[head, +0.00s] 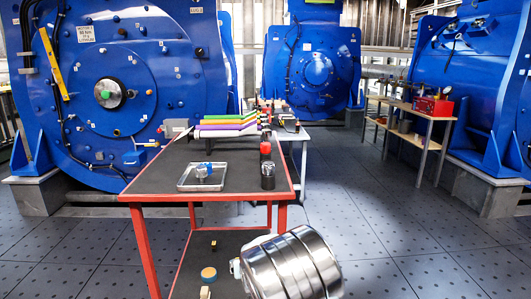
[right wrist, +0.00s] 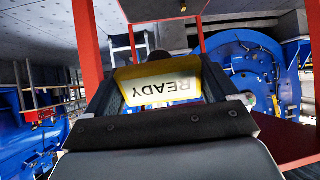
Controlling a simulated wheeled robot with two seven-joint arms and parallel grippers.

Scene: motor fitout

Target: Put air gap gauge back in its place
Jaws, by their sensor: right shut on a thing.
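My right gripper (right wrist: 165,98) is shut on a yellow thing with a white face (right wrist: 165,88) that reads READY, upside down in the right wrist view. The fingers stand on both sides of it, and its far end is partly hidden. I cannot tell whether this is the air gap gauge. In the head view a silver cylindrical part of my arm (head: 292,264) shows low in the middle, in front of the red-framed table, but no fingers show. A long yellow bar (head: 55,62) sits tilted on the face of the left blue motor. My left gripper is in neither view.
The red-framed table (head: 225,198) carries a metal tray (head: 189,185), coloured bars (head: 228,124), and a dark jar (head: 267,176). A wooden bench with a red toolbox (head: 434,106) stands right. Floor right of the table is clear.

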